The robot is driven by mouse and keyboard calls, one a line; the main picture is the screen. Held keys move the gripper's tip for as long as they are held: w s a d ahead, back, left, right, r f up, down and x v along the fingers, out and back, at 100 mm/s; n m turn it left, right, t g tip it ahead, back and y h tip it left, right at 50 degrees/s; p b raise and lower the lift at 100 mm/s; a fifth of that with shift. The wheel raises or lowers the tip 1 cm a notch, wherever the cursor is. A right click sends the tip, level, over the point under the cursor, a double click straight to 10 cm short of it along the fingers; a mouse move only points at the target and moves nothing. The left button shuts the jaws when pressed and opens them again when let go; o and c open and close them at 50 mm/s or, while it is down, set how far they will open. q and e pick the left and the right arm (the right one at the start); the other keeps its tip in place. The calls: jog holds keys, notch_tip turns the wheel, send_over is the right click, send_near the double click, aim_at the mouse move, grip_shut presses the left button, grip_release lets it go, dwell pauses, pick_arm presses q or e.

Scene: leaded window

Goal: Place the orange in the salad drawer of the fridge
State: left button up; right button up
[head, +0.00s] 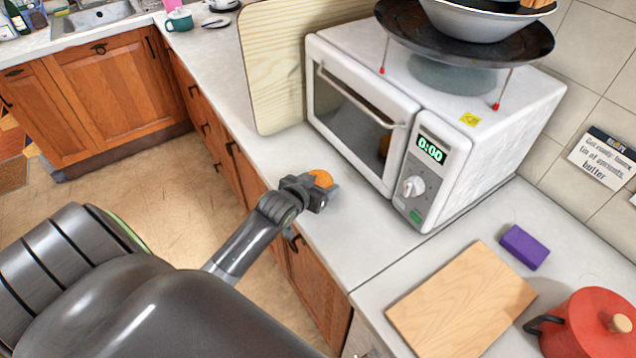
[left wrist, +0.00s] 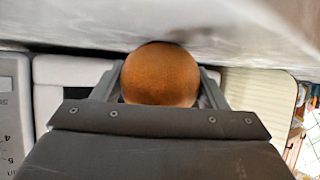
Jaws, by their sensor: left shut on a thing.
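The orange (head: 321,178) is between the fingers of my left gripper (head: 318,192), at the front part of the worktop, in front of the microwave. In the left wrist view the orange (left wrist: 160,74) fills the gap between the two fingers of the left gripper (left wrist: 160,88), with a finger on each side. The left gripper is shut on it. The worktop surface lies close by the orange; I cannot tell whether they touch. My right gripper is not in view. The fridge and its salad drawer are not in view.
A white microwave (head: 480,135) stands behind the gripper, with a bowl stack (head: 465,40) on top. A cutting board (head: 272,75) leans left of it. A wooden board (head: 462,302), purple sponge (head: 525,246) and red pot (head: 590,325) lie right. Open floor (head: 130,195) is at left.

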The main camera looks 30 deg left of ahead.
pick_arm(q)
jog(key=shift+f, duration=0.15)
jog(key=o, duration=1.1)
